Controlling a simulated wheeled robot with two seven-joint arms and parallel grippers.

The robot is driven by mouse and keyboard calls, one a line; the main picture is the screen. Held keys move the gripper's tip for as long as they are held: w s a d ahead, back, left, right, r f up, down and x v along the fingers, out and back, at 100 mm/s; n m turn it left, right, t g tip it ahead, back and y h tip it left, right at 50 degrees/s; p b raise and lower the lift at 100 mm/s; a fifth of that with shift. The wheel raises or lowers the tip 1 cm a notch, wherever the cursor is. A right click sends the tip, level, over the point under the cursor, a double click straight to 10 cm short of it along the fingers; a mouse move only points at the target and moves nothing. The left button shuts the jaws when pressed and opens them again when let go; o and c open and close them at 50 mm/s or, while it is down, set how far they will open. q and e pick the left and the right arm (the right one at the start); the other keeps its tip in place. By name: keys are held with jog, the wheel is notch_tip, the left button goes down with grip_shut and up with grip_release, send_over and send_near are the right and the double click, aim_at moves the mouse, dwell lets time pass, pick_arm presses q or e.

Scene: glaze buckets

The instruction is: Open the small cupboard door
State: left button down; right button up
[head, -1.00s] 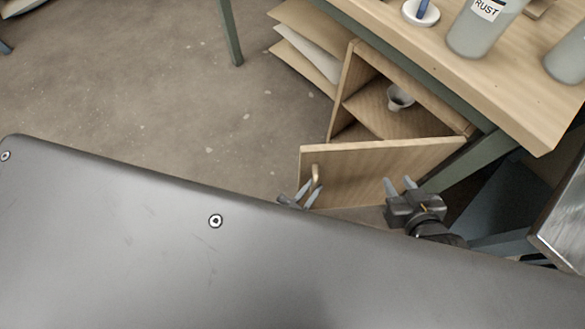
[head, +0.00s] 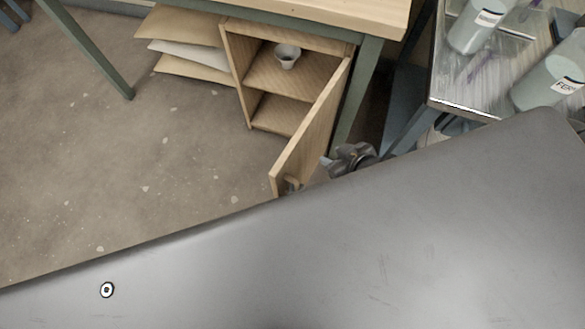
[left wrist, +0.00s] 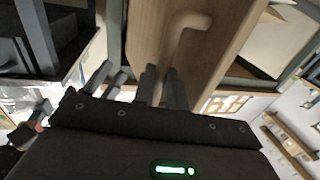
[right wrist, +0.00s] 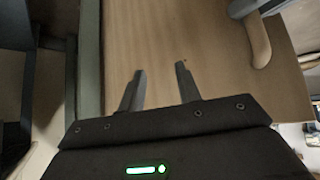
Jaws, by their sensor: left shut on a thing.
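The small wooden cupboard (head: 233,75) under the table stands with its door (head: 312,130) swung well out, hinged on the right. My left gripper (head: 292,184) is shut on the door's handle (left wrist: 190,22), near the door's free edge. In the head view, the dark body in front partly hides this grip. My right gripper (head: 328,163) is open and empty. It faces the outer side of the door, and the right wrist view shows the wood beyond its spread fingers (right wrist: 160,85). The handle also shows there (right wrist: 258,42), at the upper right.
A small white cup (head: 287,56) sits on the cupboard's upper shelf. Sheets (head: 190,45) stick out left of the cupboard. A table leg (head: 357,95) stands right of the door. A metal-topped table (head: 440,85) with buckets is at right. The floor at left is clear.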

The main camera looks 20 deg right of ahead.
pick_arm(q)
jog(key=shift+w+d+r, duration=0.15)
jog(key=shift+w+r, duration=0.05)
jog(key=shift+w, duration=0.05)
jog(key=c, duration=1.8)
grip_release()
jog(key=o, duration=0.4)
jog(key=shift+f, duration=0.15)
pick_arm(e)
jog(key=shift+w, duration=0.15)
pick_arm(q)
jog(key=shift+s, duration=0.1)
